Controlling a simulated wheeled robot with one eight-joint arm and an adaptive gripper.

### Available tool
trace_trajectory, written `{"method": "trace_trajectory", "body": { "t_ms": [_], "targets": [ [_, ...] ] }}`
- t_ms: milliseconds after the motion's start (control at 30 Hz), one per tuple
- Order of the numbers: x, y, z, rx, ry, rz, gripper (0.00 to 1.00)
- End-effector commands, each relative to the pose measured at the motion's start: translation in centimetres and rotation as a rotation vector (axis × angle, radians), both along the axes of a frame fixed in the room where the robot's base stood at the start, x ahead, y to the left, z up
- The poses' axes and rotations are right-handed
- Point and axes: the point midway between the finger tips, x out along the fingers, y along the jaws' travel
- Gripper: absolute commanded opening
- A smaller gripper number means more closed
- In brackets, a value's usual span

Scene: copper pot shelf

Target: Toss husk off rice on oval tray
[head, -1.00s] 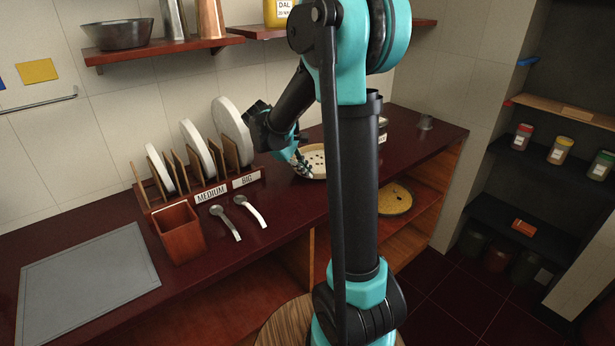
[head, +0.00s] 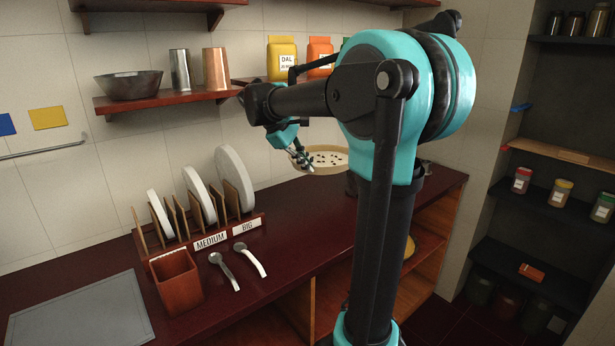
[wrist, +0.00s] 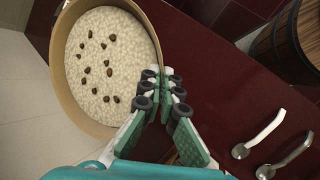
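My gripper (wrist: 163,88) is shut on the near right rim of the oval tray (wrist: 57,78) in the wrist view. The tray has a tan wall and holds white rice (wrist: 120,60) with several dark brown husk pieces (wrist: 108,72) scattered on top. In the head view the tray (head: 327,172) is held up above the counter, roughly level, with my gripper (head: 301,158) at its left side. My arm hides part of the tray's right end there.
A dark red counter (head: 290,228) lies below. A plate rack (head: 190,232), a wooden box (head: 176,282), two spoons (head: 250,260) and a grey board (head: 80,312) stand at left. A wall shelf (head: 150,102) with a bowl, cups and packets is close above.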

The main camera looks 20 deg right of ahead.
Motion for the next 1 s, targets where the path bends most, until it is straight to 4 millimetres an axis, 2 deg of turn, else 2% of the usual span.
{"method": "trace_trajectory", "body": {
  "t_ms": [300, 500, 600, 700, 1000],
  "targets": [
    [0.4, 0.2, 9.0, -0.012, -0.010, 0.000, 0.00],
    [0.0, 0.1, 13.3, -0.019, -0.016, 0.000, 0.00],
    [-0.2, 0.1, 14.4, -0.020, -0.017, 0.001, 0.00],
    [-0.3, 0.0, 14.6, -0.020, -0.018, 0.000, 0.00],
    [-0.3, 0.0, 12.3, -0.020, -0.018, 0.000, 0.00]
  ]
}}
